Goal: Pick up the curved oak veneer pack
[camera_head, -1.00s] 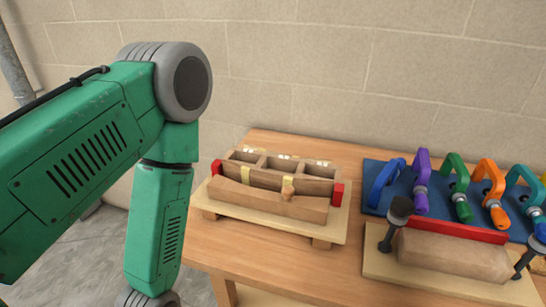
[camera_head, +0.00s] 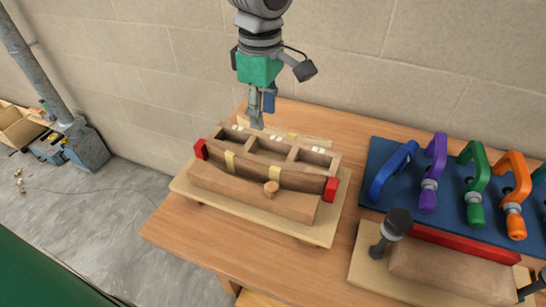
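The curved oak veneer pack (camera_head: 245,170) looks like the thin bowed brown strip with two yellow bands. I see no contact with the pack. The fingers overlap in this view, so their opening is unclear. My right gripper is not in view.
Behind the pack is a compartmented wooden frame (camera_head: 269,147) on a pale base board (camera_head: 320,233). To the right, a blue board (camera_head: 450,200) holds several coloured clamps. A second board with a wooden block (camera_head: 450,270) and dark clamp (camera_head: 390,232) is front right. Bare table (camera_head: 190,240) shows front left.

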